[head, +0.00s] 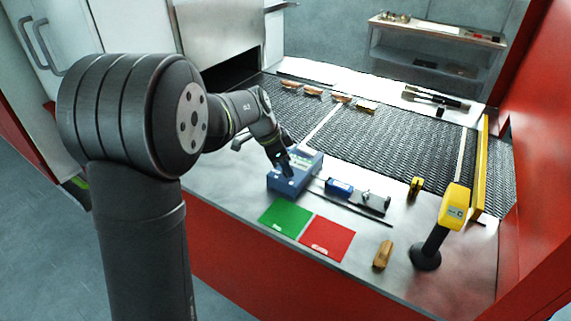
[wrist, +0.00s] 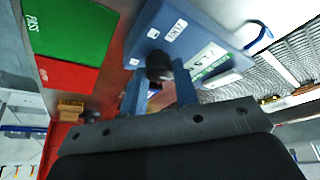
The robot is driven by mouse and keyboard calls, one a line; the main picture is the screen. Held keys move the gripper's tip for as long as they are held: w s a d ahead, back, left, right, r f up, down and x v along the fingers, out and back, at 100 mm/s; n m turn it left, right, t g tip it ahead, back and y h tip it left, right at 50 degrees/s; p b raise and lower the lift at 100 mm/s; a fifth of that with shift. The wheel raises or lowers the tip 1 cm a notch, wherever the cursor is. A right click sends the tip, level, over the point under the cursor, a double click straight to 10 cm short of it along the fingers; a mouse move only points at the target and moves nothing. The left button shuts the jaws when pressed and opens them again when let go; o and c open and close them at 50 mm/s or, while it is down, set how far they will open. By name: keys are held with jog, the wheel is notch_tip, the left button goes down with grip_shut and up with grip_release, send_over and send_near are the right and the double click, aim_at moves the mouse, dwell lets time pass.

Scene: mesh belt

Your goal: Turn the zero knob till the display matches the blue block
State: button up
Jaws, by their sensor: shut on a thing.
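A blue instrument box (head: 283,184) stands on the steel counter, and its top fills much of the upper wrist view (wrist: 205,28). A dark round knob (wrist: 158,65) sits on the box. My gripper (wrist: 159,76) is shut on this knob, one finger on each side; in the head view my gripper (head: 284,168) reaches down onto the box. A pale green panel (wrist: 206,57), possibly the display, lies beside the knob; its reading is too small to tell. A blue block (head: 339,187) with a white label lies on the counter right of the box.
A green mat (head: 286,218) and a red mat (head: 327,238) lie in front. A grey metal fixture (head: 374,202), a wooden piece (head: 382,254) and a yellow-headed post (head: 455,202) stand to the right. The mesh belt (head: 390,135) runs behind, with several brown pieces along its far side.

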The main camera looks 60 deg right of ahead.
jog(key=n+t, duration=0.1)
jog(key=n, duration=0.2)
jog(key=n+t+h, duration=0.1)
jog(key=n, duration=0.2)
jog(key=shift+s+a, duration=0.1)
jog(key=shift+s, duration=0.1)
jog(key=n+t, duration=0.1)
jog(key=n, duration=0.1)
jog(key=n+t, duration=0.1)
jog(key=n, duration=0.2)
jog(key=shift+s, duration=0.1)
jog(key=shift+n, duration=0.3)
jog(key=o, duration=1)
jog(key=shift+c, duration=0.2)
jog(key=shift+r, duration=0.1)
jog(key=v, duration=1.7)
jog(key=shift+a, duration=0.2)
jog(key=shift+s, duration=0.15)
